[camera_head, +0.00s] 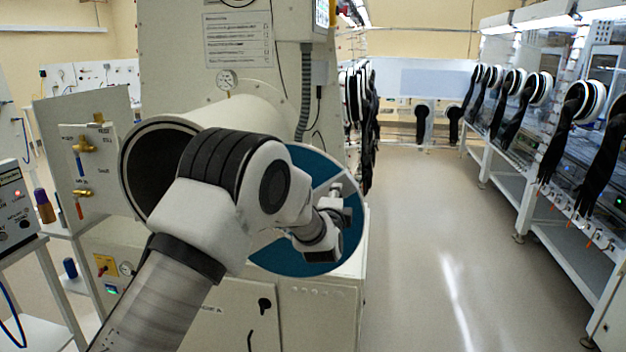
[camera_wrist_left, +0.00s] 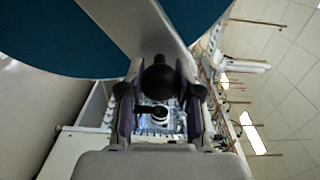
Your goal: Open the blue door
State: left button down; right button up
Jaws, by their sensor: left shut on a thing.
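The blue door (camera_head: 312,167) is a round blue disc with a pale bar across it. It stands swung away to the right of the round chamber mouth (camera_head: 150,165), whose dark inside shows. My left arm crosses in front of the mouth and hides part of the door. My left gripper (camera_head: 338,215) is at the door's right side, shut on the door handle. In the left wrist view, the dark round knob of the handle (camera_wrist_left: 158,80) sits between the fingers, with the blue door (camera_wrist_left: 60,40) behind. My right gripper is not in view.
A white side stand with valves (camera_head: 85,165) is at the left. Black gloves hang close behind the door. A glovebox row (camera_head: 540,150) lines the right side. The floor (camera_head: 440,250) between is clear.

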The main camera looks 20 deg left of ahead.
pick_arm(q)
jog(key=shift+m, duration=0.8)
jog(key=d+f, duration=0.2)
jog(key=f, duration=0.1)
jog(key=d+f+b, duration=0.1)
jog(key=f, duration=0.1)
jog(key=shift+w+d, duration=0.1)
jog(key=shift+w, duration=0.3)
jog(key=c, duration=0.8)
grip_release()
jog(key=v, duration=1.2)
